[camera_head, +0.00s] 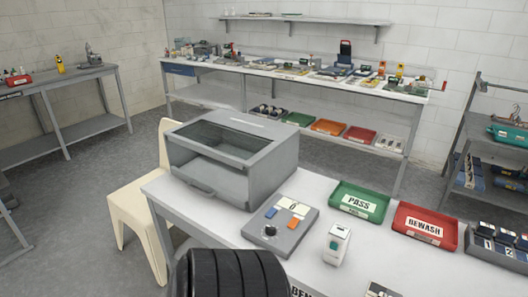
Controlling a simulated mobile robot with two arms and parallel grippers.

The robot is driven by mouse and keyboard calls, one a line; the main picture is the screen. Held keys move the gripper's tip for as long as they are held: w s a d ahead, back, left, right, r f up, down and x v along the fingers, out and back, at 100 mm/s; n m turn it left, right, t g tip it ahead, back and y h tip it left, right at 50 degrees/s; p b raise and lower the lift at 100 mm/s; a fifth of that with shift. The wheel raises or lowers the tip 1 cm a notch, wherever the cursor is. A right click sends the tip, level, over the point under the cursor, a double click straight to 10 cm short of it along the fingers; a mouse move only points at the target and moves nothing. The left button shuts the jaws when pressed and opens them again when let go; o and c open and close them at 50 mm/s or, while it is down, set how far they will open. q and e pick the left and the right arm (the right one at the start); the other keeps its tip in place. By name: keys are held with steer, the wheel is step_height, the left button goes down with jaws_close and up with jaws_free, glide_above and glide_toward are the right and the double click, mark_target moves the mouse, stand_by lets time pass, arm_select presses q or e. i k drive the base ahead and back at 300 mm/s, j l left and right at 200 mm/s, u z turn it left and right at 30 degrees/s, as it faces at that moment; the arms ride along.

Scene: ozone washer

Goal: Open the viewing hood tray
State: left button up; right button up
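The viewing hood (277,158) is a grey box at the left end of the near white bench. The tray front looks flush with the hood, with no clear gap. Neither of my grippers shows in this view, and nothing is seen touching the hood or its handle.
On the bench (300,262) are a grey control box (290,232), a white device (336,244), a green PASS tray (358,202) and a red REWASH tray (425,224). A cream chair (131,200) stands close at the hood's left. Shelved benches line the walls.

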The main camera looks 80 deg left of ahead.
mark_target(226, 183)
steer(key=u, duration=2.95)
